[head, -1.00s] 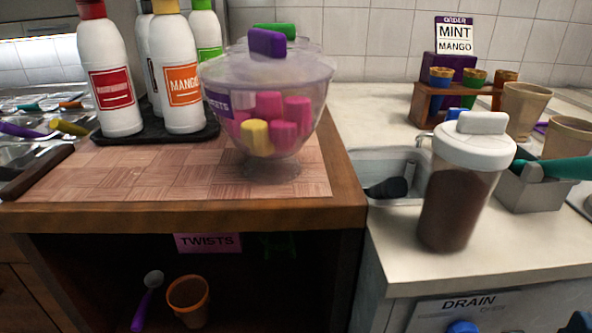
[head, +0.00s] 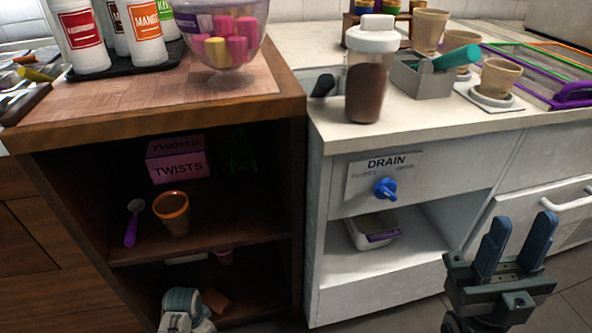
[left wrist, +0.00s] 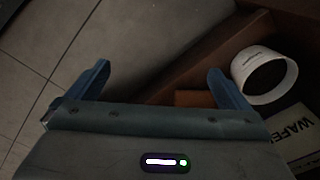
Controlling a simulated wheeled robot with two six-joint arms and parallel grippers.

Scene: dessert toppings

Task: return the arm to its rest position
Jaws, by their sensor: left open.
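My right gripper (head: 521,220) stands at the lower right of the head view. Its two blue fingers point up and are apart, with nothing between them. My left gripper (left wrist: 160,72) shows in the left wrist view with its blue fingers apart and nothing between them. It is above the tiled floor, beside a wooden shelf.
The wooden cabinet (head: 210,258) holds a TWISTS box (head: 178,168), an orange cup (head: 173,213) and a purple-handled scoop (head: 132,222). A white cabinet (head: 340,250) with a blue drain knob (head: 385,188) stands right of it. In the left wrist view, a white container (left wrist: 262,72) lies near a WAFER box (left wrist: 295,135).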

